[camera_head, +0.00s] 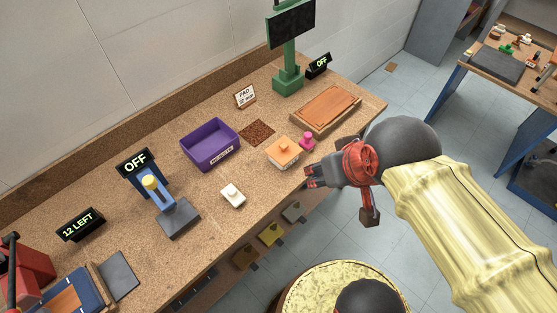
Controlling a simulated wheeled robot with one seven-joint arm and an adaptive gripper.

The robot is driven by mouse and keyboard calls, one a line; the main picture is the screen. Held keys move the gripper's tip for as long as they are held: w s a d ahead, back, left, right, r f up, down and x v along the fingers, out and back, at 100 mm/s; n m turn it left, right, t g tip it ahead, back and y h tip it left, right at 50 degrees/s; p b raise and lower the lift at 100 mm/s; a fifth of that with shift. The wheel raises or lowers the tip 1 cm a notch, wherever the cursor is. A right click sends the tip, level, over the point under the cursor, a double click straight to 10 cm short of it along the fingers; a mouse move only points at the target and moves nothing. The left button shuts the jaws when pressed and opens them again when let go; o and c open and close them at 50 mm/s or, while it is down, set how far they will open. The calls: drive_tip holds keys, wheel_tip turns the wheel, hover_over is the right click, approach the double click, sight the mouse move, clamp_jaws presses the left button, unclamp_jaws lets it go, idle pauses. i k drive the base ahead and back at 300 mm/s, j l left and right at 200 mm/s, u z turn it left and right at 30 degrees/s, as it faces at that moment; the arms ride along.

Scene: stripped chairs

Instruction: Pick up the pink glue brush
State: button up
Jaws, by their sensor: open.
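A small pink object (306,140), which looks like the pink glue brush, is on the speckled workbench (232,260) near its front edge. It is beside an orange-topped block (281,152), just to its right; I cannot tell whether they touch. My gripper (309,176) is at the bench's front edge, below the pink object in the picture and apart from it. Its dark fingers point left and hold nothing that I can see.
A wooden board (328,108) lies behind the pink object. A purple bin (210,146), a brown textured pad (257,132) and a white block (232,195) are to the left. A green stand with a screen (288,78) rises at the back. Another bench (510,75) is at far right.

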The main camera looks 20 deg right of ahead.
sight(305, 144)
drive_tip(key=l+u, duration=0.5)
drive_tip(key=l, duration=0.3)
drive_tip(key=i+j+z, duration=0.1)
drive_tip(key=i, duration=0.5)
drive_tip(key=k+z, duration=0.2)
drive_tip(key=k, duration=0.3)
drive_tip(key=k+l+z, duration=0.15)
drive_tip(key=k, duration=0.4)
drive_tip(key=k+l+z, duration=0.2)
drive_tip(key=k, duration=0.3)
drive_tip(key=j, duration=0.1)
